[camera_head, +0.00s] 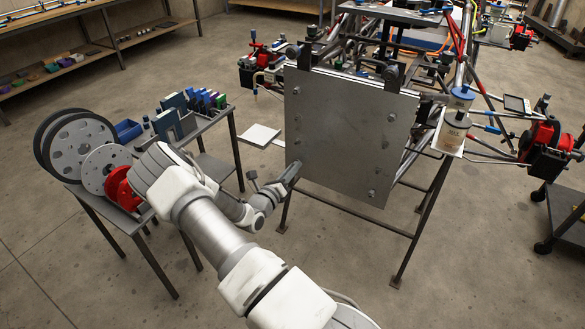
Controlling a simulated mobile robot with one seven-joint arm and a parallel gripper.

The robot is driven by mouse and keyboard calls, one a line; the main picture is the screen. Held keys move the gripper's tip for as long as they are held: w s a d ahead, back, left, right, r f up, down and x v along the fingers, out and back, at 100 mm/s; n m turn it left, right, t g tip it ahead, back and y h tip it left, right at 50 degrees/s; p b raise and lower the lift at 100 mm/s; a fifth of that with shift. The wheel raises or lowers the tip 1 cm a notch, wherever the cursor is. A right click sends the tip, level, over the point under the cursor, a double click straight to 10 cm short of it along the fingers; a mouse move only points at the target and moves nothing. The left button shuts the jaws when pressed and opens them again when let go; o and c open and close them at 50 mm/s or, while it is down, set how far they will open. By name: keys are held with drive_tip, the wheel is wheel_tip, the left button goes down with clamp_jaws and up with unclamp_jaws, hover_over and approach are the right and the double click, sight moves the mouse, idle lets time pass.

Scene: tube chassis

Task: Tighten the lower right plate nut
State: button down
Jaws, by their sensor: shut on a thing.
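A grey square metal plate (345,130) hangs upright on the front of the tube chassis, with fasteners near its edges. The lower right nut (372,194) shows near the plate's bottom right corner, and nothing is at it. My gripper (295,167) is at the plate's lower left corner. Its jaws look closed there, around where a lower left nut would sit. The fingers hide that nut, so its form and the exact grip cannot be seen. Whether any nut is tight cannot be told.
A side table (215,122) with wheel discs (78,145), a red reel (122,188) and boxes stands left of my arm. The chassis stand's legs (425,222) reach the floor below the plate. A red-and-black unit (545,145) is at the right. Floor in front is clear.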

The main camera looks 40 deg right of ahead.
drive_tip(key=m+p, duration=0.1)
drive_tip(key=m, duration=1.2)
drive_tip(key=shift+a+f+m, duration=0.1)
drive_tip(key=shift+f+m, duration=0.05)
drive_tip(key=shift+m, duration=0.25)
drive_tip(key=c, duration=0.8)
unclamp_jaws()
drive_tip(key=shift+o, duration=0.2)
drive_tip(key=p+v, duration=0.2)
drive_tip(key=v, duration=1.5)
drive_tip(key=shift+a, duration=0.2)
